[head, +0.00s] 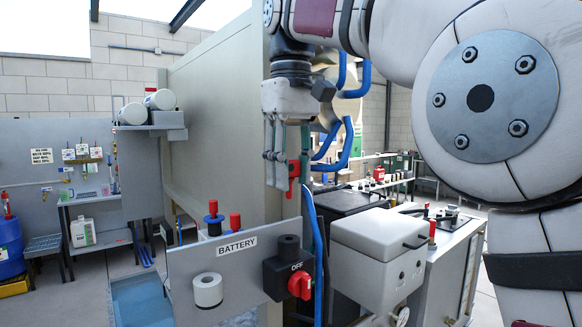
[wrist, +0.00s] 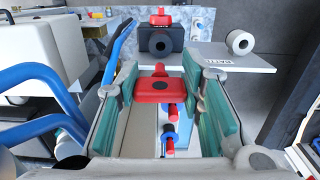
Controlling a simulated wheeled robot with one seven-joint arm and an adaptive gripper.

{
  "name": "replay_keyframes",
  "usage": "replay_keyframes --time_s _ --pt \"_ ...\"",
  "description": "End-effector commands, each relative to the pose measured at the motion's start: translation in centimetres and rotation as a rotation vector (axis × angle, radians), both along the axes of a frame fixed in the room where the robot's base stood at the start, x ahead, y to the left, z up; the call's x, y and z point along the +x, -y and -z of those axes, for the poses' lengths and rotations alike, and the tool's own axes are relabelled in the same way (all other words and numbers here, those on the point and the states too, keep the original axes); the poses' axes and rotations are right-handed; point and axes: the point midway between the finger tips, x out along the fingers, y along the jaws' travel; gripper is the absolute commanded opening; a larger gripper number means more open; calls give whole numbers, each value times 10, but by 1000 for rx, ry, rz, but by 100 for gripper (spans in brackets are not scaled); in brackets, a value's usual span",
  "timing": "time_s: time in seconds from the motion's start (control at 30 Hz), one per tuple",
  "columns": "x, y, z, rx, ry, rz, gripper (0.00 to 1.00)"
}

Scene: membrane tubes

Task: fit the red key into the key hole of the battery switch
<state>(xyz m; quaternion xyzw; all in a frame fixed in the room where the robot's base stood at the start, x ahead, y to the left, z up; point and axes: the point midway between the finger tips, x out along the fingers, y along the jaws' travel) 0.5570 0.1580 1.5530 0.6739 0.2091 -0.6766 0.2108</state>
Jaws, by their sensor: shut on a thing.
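My gripper (head: 286,158) points down and is shut on the red key (head: 293,180), which hangs above the battery switch, apart from it. In the wrist view the red key (wrist: 164,90) is held between the green finger pads of my gripper (wrist: 167,102). The battery switch (head: 278,277) is a black box on a grey panel, with a red knob (head: 300,285) marked OFF on its front. A dark round socket (head: 289,245) rises from its top and also shows in the wrist view (wrist: 160,43). I cannot tell how the key's lower end lines up with it.
The grey panel (head: 190,265) carries a BATTERY label and a white round fitting (head: 208,290). Red and blue terminals (head: 213,218) stand behind it. A blue hose (head: 314,250) runs close right of the switch. A white box (head: 378,240) stands farther right.

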Motion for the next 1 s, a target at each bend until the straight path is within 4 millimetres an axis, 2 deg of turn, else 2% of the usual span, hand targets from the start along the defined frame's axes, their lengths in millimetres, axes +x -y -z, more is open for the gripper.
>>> replay_keyframes --time_s 0.6,1.0 --pt "-1 0 49 -1 -1 0 20" --pt "0 0 58 0 0 0 20"
